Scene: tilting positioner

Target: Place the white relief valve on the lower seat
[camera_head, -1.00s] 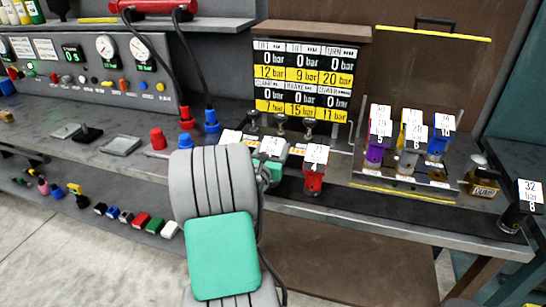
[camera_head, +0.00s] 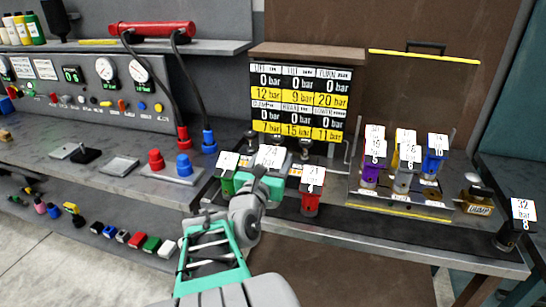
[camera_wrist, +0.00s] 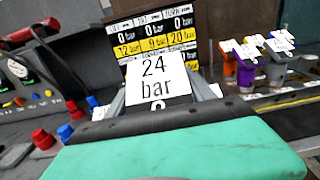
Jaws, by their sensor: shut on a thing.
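My gripper (camera_head: 270,183) is shut on a pale valve (camera_head: 276,168), which looks like the white relief valve. Its white tag (camera_wrist: 158,80) reads 24 bar in the wrist view and covers most of the valve body. The valve is upright at the bench's front, between a green valve (camera_head: 227,185) on the left and a red valve (camera_head: 311,204) on the right. Whether its foot is clear of the surface is hidden by my gripper. The pressure board (camera_head: 300,100) stands behind, with a LOWER column at bottom right. I cannot make out the lower seat.
A rack (camera_head: 400,213) with purple, grey and blue tagged valves stands to the right. A black valve (camera_head: 507,238) tagged 32 bar is at the far right. Red and blue caps (camera_head: 184,166) sit left of the board. Black knobs (camera_head: 305,147) stand below the board.

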